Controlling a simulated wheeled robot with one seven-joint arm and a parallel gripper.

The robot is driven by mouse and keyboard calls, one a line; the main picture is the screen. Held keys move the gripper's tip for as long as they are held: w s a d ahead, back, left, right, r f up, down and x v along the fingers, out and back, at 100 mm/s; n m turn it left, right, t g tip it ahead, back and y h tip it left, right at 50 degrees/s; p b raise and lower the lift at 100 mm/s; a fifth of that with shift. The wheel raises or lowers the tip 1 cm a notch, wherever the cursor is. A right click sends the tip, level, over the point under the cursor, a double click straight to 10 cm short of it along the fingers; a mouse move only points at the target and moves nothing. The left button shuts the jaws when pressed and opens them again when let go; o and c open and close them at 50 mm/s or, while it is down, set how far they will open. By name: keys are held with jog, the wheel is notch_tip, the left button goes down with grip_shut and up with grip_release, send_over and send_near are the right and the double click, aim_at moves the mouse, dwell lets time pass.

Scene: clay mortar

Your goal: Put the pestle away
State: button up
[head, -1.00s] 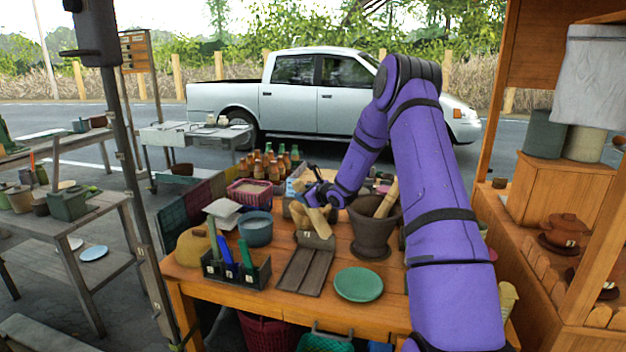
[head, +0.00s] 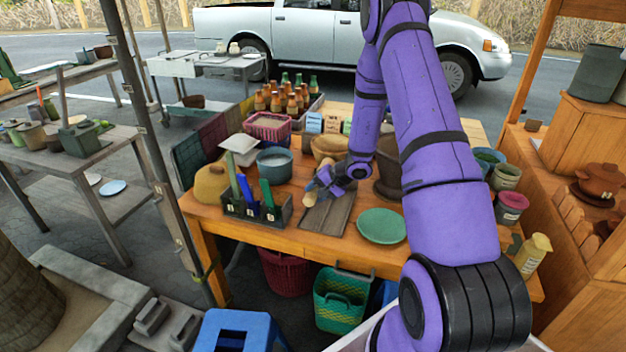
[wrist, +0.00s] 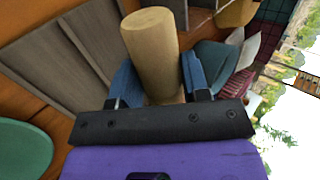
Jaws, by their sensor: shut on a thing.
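My gripper (head: 330,180) is shut on a tan wooden pestle (wrist: 152,50). In the wrist view its blue fingers (wrist: 155,82) flank the pestle, whose thick rounded end points away from my wrist. In the head view the pestle (head: 311,194) is small and partly covered by the fingers, above or at the back of a dark slatted wooden rest (head: 328,216). I cannot tell whether it touches the rest. The dark mortar (head: 386,182) stands right of my gripper, largely hidden behind my arm.
A green plate (head: 381,226) lies right of the rest. A dark caddy (head: 256,212) with upright coloured tools stands to its left. A blue-grey pot (head: 274,164) and a tan bowl (head: 328,149) stand behind. The orange table (head: 300,240) has a narrow clear front strip.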

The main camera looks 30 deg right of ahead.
jog(key=shift+f, duration=0.15)
send_near(306, 217)
jog(key=shift+x, duration=2.45)
